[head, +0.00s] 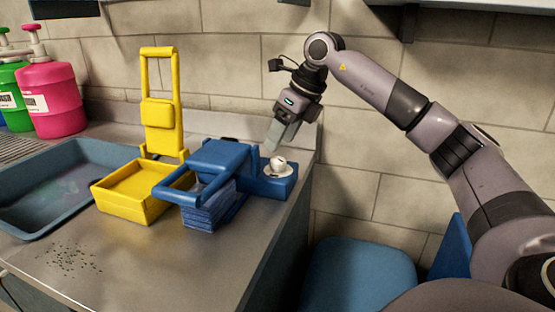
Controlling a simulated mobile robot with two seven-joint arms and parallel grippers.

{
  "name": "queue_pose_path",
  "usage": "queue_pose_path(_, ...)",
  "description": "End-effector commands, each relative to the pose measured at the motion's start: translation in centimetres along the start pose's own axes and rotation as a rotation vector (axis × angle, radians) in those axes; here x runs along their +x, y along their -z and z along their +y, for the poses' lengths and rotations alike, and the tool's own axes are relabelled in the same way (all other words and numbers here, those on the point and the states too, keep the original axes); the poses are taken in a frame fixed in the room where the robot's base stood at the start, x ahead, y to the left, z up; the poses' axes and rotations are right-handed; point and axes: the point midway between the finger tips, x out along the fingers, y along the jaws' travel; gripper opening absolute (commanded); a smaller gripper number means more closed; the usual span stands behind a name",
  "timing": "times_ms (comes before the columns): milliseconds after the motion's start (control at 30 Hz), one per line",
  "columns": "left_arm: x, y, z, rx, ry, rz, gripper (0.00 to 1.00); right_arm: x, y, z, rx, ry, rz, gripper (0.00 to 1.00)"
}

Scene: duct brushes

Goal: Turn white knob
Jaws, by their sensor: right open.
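The white knob (278,164) sits on a round white base on top of the blue box-like part at the right end of the counter. My right gripper (275,143) is just above the knob and slightly left of it in the picture, pointing down. Its fingers look pale grey and hang close over the knob; I cannot tell whether they touch it. The gripper is open, with nothing held between the fingers. My left gripper is not in view.
A yellow device (127,203) with an upright frame stands left of the blue one. A blue-grey tray (40,225) lies at the far left, near pink (55,95) and green jugs. Dark specks lie on the front counter. A blue chair (358,275) stands right of the counter edge.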

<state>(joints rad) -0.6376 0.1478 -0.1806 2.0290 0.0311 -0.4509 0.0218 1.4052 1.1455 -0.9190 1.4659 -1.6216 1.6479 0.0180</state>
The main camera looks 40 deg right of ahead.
Motion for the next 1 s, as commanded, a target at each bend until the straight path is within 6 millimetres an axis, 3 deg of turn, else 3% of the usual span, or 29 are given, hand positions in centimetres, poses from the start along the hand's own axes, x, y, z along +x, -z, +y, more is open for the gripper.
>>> queue_pose_path(100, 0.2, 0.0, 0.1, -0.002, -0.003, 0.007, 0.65, -0.4, 0.8, -1.7, 0.005, 0.067, 0.011, 0.64)
queue_pose_path(233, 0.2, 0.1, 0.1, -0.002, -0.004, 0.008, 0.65, -0.3, 1.1, -2.3, 0.006, 0.091, 0.018, 0.64)
queue_pose_path(700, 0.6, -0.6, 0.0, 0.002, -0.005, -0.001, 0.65, 5.9, 1.2, -2.8, 0.005, 0.090, 0.019, 0.64)
queue_pose_path(1000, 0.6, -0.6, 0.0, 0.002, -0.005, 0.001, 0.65, 6.5, 1.1, -2.8, 0.005, 0.090, 0.017, 0.64)
